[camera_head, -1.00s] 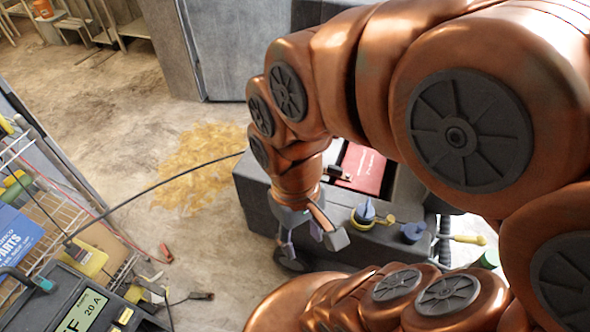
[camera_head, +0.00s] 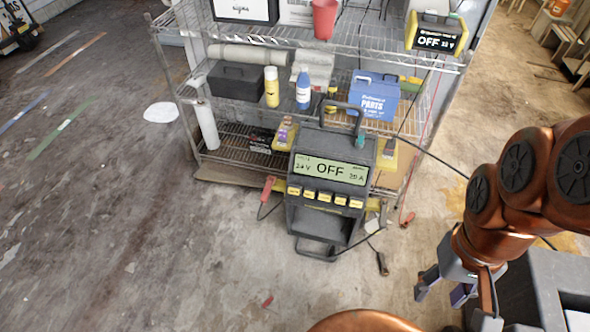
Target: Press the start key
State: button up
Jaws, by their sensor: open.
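A dark grey charger unit (camera_head: 325,232) stands upright on the floor in front of the shelf. Its green display (camera_head: 330,169) reads OFF, with 24 V on the left and what looks like 20 A on the right. Below the display is a row of several yellow keys (camera_head: 324,197); their labels are too small to read, so I cannot tell which is the start key. My gripper (camera_head: 456,298) is at the lower right, pointing down, open and empty. It is well to the right of the charger and apart from it.
A wire shelf (camera_head: 225,126) behind the charger holds bottles, a blue parts box (camera_head: 375,97) and a smaller unit (camera_head: 436,36), also reading OFF. Cables and clamps (camera_head: 381,263) lie on the floor beside the charger. A dark machine (camera_head: 545,285) stands beneath my arm.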

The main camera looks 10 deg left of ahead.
aim_at(323, 197)
jog(key=u, duration=2.6)
jog(key=i, duration=1.35)
jog(key=z, duration=3.2)
